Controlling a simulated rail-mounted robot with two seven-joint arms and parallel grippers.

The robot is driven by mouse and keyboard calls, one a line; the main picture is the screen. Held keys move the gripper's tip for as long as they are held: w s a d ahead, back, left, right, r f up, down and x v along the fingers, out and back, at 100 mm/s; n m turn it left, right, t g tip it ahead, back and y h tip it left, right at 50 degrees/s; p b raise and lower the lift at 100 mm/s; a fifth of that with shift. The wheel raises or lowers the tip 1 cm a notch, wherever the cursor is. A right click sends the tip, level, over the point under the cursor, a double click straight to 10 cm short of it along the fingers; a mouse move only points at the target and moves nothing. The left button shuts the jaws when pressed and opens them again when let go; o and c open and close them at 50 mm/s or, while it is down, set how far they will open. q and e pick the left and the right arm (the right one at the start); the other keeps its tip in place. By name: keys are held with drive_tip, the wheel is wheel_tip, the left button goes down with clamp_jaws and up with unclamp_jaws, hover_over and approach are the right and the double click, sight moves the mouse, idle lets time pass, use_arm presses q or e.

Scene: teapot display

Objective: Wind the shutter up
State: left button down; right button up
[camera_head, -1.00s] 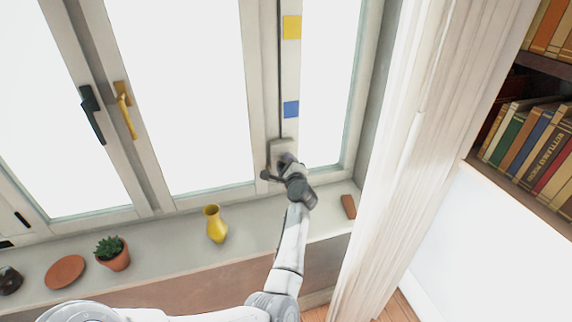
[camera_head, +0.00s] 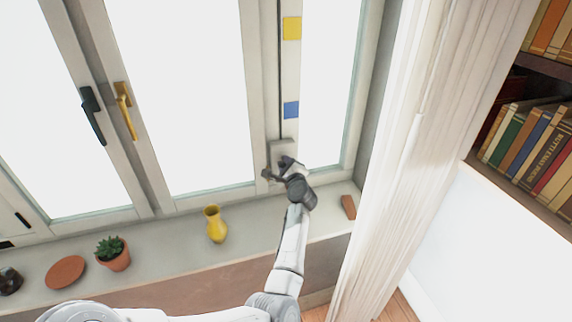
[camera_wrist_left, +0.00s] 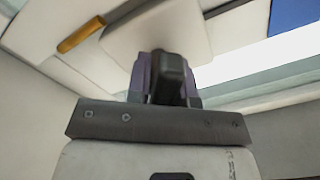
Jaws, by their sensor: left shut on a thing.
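The winder box (camera_head: 281,147) is a pale grey block on the window frame below a dark vertical strip (camera_head: 280,70). My left gripper (camera_head: 279,168) is at the lower part of this box, shut on the winder's crank. The crank is mostly hidden by the fingers. In the left wrist view the gripper (camera_wrist_left: 165,80) is in front of a pale plate that looks like the winder box (camera_wrist_left: 165,25). No shutter slats show over the bright panes. My right gripper is not in view.
A yellow vase (camera_head: 215,224), a potted succulent (camera_head: 113,254), a terracotta saucer (camera_head: 66,272) and a reddish block (camera_head: 348,207) stand on the sill. A yellow handle (camera_head: 125,110) juts from the window. A pale curtain (camera_head: 400,150) hangs to the right, with a bookshelf beyond.

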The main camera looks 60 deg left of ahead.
use_arm(q)
drive_tip(key=m+p, duration=0.1)
drive_tip(key=m, duration=0.3)
drive_tip(key=shift+r, duration=0.15)
drive_tip(key=m+p, duration=0.2)
drive_tip(key=m, duration=0.2)
drive_tip(key=shift+w+d, duration=0.1)
drive_tip(key=shift+w, duration=0.05)
drive_tip(key=m+p, duration=0.2)
drive_tip(key=m, duration=0.1)
drive_tip(key=shift+r+m, duration=0.1)
drive_tip(key=shift+m, duration=0.2)
drive_tip(key=m+p, duration=0.2)
drive_tip(key=m, duration=0.2)
drive_tip(key=shift+w+m, duration=0.15)
drive_tip(key=shift+m, duration=0.15)
drive_tip(key=m+p, duration=0.3)
drive_tip(key=m, duration=0.1)
drive_tip(key=m+p, duration=0.1)
drive_tip(key=m, duration=0.1)
drive_tip(key=m+p, duration=0.1)
drive_tip(key=m, duration=0.2)
drive_tip(key=shift+w+f, duration=0.1)
drive_tip(key=shift+f, duration=0.1)
drive_tip(key=m+p, duration=0.2)
drive_tip(key=m, duration=0.2)
drive_tip(key=shift+f, duration=0.1)
drive_tip(key=shift+f+m+p, duration=0.15)
drive_tip(key=shift+m+p, duration=0.5)
drive_tip(key=shift+m, duration=1.05)
